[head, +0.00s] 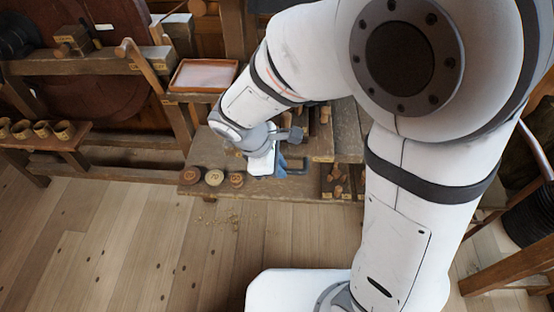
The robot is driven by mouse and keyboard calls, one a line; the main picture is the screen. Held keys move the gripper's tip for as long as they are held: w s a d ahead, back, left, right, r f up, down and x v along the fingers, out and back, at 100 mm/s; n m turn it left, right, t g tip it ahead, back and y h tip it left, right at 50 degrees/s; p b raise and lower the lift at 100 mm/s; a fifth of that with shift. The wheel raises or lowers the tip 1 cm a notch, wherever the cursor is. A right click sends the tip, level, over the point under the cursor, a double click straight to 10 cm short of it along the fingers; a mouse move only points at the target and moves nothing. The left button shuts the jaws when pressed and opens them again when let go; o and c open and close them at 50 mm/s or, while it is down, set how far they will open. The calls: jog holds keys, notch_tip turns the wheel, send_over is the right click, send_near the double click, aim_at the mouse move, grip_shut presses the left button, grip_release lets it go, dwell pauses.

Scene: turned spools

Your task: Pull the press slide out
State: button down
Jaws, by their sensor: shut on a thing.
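My gripper (279,166) is at the low wooden bench in the middle of the view, reaching down from the left part of my arm. It is shut on a small blue-grey part at the bench's front, which I take to be the press slide (294,171). My wrist and hand cover much of this part. How far the slide stands out cannot be told from here.
Three round wooden pieces (214,177) stand on the bench (262,188) left of my gripper. A compartment of small turned pieces (336,182) lies right. A tray (204,75) stands behind. Several cups (41,129) sit on a left shelf.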

jog(key=shift+s, duration=0.1)
jog(key=c, duration=1.4)
grip_release()
jog(key=v, duration=0.7)
jog(key=shift+r, duration=0.35)
jog(key=shift+a, duration=0.1)
jog(key=s+d+r+m+y, duration=0.2)
jog(key=s+d+m, duration=0.1)
jog(key=d+m, duration=0.5)
jog(key=s+d+r+m+t+y, duration=0.1)
jog(key=s+d+r+m+y, duration=0.1)
jog(key=d+m, duration=0.7)
jog(key=shift+s+d+y, duration=0.3)
jog(key=shift+s+d, duration=0.05)
jog(key=shift+d, duration=0.55)
